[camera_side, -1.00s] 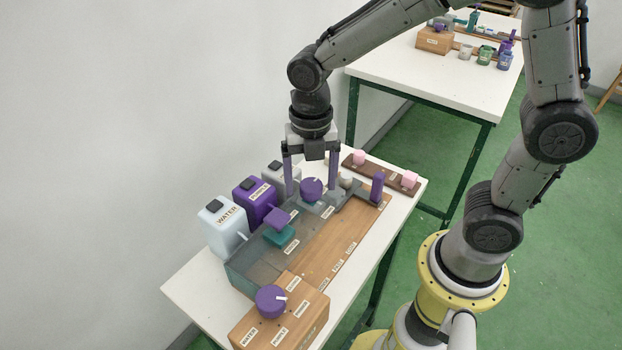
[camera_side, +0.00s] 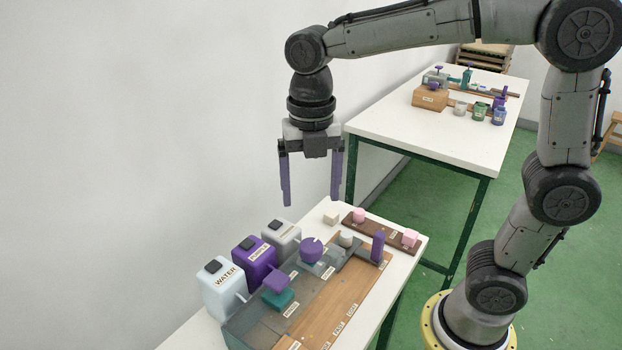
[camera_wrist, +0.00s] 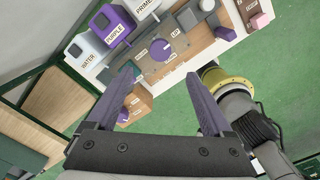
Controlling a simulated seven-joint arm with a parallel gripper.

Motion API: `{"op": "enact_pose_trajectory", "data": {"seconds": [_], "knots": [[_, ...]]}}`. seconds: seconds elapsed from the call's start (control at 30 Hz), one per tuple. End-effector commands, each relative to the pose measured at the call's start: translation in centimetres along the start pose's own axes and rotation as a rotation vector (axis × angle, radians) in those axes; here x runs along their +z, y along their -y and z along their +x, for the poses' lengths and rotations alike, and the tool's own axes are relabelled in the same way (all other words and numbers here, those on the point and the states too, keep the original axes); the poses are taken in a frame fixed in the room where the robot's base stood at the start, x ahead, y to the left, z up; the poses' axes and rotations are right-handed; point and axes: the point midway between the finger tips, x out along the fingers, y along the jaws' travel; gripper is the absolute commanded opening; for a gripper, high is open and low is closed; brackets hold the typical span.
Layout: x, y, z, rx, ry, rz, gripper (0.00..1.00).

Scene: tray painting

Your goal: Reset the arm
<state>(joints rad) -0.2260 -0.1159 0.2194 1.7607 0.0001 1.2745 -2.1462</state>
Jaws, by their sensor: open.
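My gripper (camera_side: 312,200) hangs in the air above the work table, its two purple fingers spread wide with nothing between them. Its fingers (camera_wrist: 158,85) also show open in the wrist view. Below it, the painting station carries a round purple knob (camera_side: 311,250), a purple block (camera_side: 276,281) over a teal block (camera_side: 278,298), and a purple upright post (camera_side: 377,247). The gripper is clear of all of these. The purple knob also shows in the wrist view (camera_wrist: 161,50).
A light WATER container (camera_side: 222,290), a purple container (camera_side: 252,262) and a grey container (camera_side: 281,238) line the table's wall side. A dark rack with pink blocks (camera_side: 359,215) lies at the far end. A second table (camera_side: 420,135) stands behind with boxes and jars.

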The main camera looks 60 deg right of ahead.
Motion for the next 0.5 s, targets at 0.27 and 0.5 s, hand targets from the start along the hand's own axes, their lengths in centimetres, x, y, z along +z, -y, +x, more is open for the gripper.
{"op": "enact_pose_trajectory", "data": {"seconds": [0.27, 0.5], "knots": [[0.0, 0.0, -1.7, -0.001, 0.000, 0.000, 0.85], [0.0, 0.0, -1.7, -0.001, -0.001, 0.000, 0.85]]}}
